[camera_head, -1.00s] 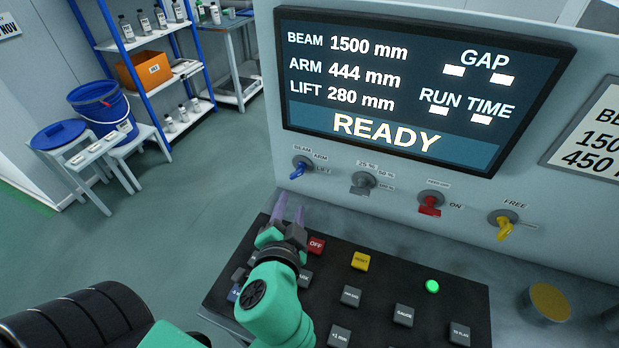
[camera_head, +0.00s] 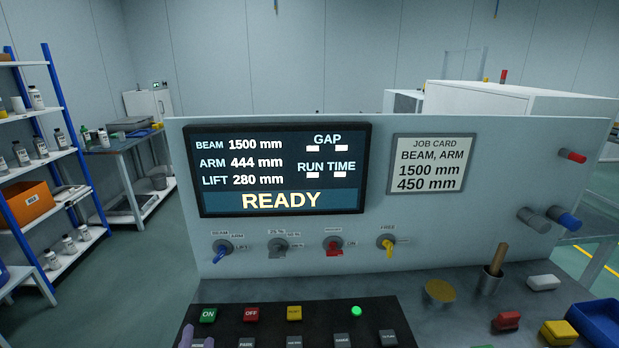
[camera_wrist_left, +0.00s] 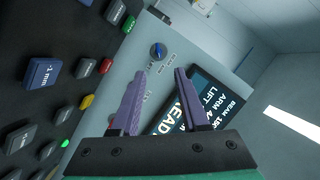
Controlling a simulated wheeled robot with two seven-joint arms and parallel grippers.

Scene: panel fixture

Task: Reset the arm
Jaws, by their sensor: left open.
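The display (camera_head: 283,170) on the upright panel reads BEAM 1500 mm, ARM 444 mm, LIFT 280 mm and READY. The job card (camera_head: 428,164) beside it reads BEAM, ARM, 1500 mm, 450 mm. Below the display are a blue selector (camera_head: 221,252), a grey knob (camera_head: 279,247), a red switch (camera_head: 333,247) and a yellow FREE key (camera_head: 387,246). The black keypad (camera_head: 270,325) has green ON, red OFF and yellow buttons. My left gripper (camera_wrist_left: 160,85) is open and empty in the wrist view, with the panel beyond its fingers. Only a purple fingertip shows low in the head view. My right gripper is not seen.
On the bench at right are a yellow round pad (camera_head: 439,291), a cup (camera_head: 489,281) with a wooden handle, small coloured blocks and a blue bin (camera_head: 597,322). A blue-post shelf (camera_head: 58,160) stands at the far left.

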